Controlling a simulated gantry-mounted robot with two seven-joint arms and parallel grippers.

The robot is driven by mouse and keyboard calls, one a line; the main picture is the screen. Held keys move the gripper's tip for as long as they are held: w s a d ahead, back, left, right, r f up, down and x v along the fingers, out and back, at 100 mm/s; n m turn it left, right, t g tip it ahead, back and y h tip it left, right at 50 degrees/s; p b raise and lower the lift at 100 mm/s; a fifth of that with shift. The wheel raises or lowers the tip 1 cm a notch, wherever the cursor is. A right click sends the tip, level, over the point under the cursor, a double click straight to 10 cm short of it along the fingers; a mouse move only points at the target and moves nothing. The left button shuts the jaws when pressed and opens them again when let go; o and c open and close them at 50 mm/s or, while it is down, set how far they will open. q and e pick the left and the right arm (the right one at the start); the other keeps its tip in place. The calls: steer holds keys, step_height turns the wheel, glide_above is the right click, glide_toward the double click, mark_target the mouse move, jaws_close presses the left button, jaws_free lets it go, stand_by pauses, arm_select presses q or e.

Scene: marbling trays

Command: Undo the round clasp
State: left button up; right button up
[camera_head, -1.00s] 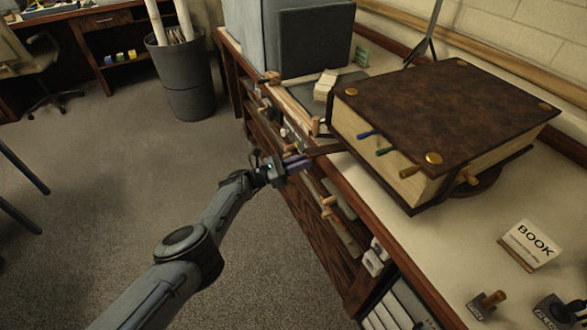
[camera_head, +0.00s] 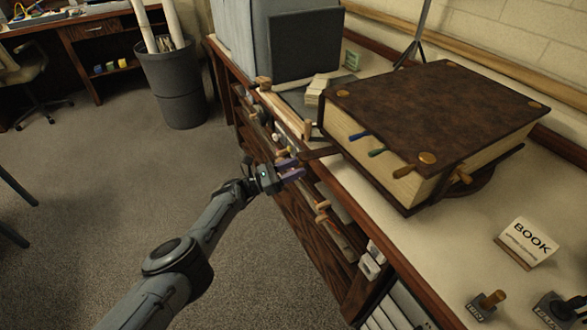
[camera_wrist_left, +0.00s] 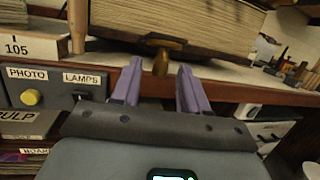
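A big book (camera_head: 440,115) with a brown cover and round brass corner pieces lies shut on the bench. I cannot tell which part is the round clasp. My left gripper (camera_head: 290,168) is open and empty near the flap's end. In the left wrist view, a brown peg (camera_wrist_left: 161,62) under the book shows between and beyond its fingertips. My right gripper is not in view.
A "BOOK" card (camera_head: 528,242) and small dark stands with a peg (camera_head: 488,304) are on the bench at right. A grey box (camera_head: 290,45) stands at the back. Drawers with knobs line the bench front below my gripper.

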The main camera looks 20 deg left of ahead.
arm_select(q)
steer(key=shift+a, duration=0.1)
steer(key=p+v, duration=0.4)
steer(key=v, duration=0.6)
steer(key=shift+s+a, duration=0.2)
steer(key=shift+a, duration=0.05)
steer(key=shift+f, duration=0.1)
